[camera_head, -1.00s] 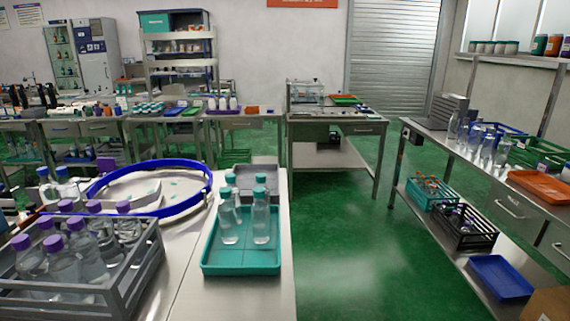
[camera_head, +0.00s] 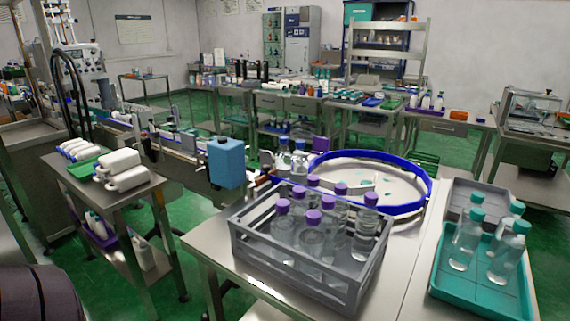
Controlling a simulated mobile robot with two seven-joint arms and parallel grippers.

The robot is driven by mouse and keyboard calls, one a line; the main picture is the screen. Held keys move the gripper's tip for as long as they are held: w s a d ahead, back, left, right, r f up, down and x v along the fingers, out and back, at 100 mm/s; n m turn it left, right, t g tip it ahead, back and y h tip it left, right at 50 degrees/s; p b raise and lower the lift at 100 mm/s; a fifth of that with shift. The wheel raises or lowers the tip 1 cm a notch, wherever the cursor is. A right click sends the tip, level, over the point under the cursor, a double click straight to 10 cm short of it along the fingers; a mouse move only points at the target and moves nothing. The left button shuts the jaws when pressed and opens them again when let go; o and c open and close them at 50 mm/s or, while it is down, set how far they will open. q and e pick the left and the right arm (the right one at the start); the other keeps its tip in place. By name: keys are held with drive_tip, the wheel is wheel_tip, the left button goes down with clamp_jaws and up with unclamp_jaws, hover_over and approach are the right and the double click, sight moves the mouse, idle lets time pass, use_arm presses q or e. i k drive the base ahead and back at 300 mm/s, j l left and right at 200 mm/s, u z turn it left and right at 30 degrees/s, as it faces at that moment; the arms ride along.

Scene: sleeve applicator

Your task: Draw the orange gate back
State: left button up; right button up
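I cannot make out the orange gate clearly. A small orange-brown part (camera_head: 264,179) shows beside the blue box (camera_head: 226,163) on the conveyor line (camera_head: 178,150), left of the round table; it is too small to tell whether it is the gate. The round table with a blue rim (camera_head: 428,196) stands behind the grey crate, with two clear bottles (camera_head: 299,160) at its left side. Neither of my grippers is in view.
A grey crate (camera_head: 300,272) of purple-capped bottles stands on the near steel table (camera_head: 214,240). A teal tray (camera_head: 450,288) with teal-capped bottles is at the right. A side table (camera_head: 146,192) with white bottles stands at the left. Green floor lies between.

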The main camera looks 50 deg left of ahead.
sight(266, 167)
drive_tip(key=k+j+u, duration=0.2)
drive_tip(key=j, duration=0.7)
drive_tip(key=i+j+u, duration=0.15)
drive_tip(key=j, duration=0.7)
drive_tip(key=j+u, duration=0.2)
drive_tip(key=j, duration=0.7)
drive_tip(key=i+j+u, duration=0.2)
drive_tip(key=j, duration=0.7)
drive_tip(key=k, duration=0.1)
